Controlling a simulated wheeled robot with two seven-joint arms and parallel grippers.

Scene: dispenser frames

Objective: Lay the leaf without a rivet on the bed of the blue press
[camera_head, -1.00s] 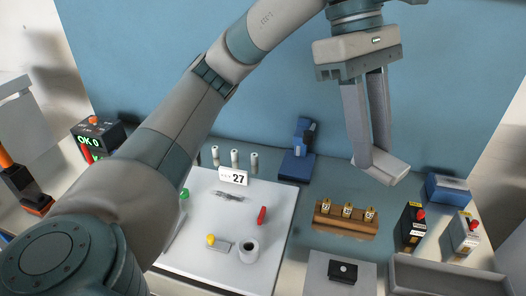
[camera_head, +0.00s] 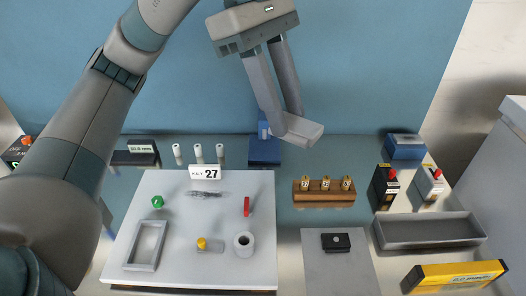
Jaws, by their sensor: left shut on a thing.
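The blue press (camera_head: 264,151) stands at the back of the table against the wall, partly covered by my left gripper in the picture. My left gripper (camera_head: 296,128) is shut, its fingers pointing down and its tips just right of the press in the picture. What it holds is too small or hidden to make out, and I cannot tell its height above the bed. Thin dark grey pieces (camera_head: 204,194) lie on the white board; I cannot tell whether any bears a rivet. My right gripper is not in view.
The white board (camera_head: 180,265) carries a tray (camera_head: 146,245), a red piece (camera_head: 247,207) and a grey cup (camera_head: 244,244). A wooden rack (camera_head: 323,198), a black block (camera_head: 336,242) and a grey bin (camera_head: 428,231) are to the right. White cylinders (camera_head: 199,153) stand left of the press.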

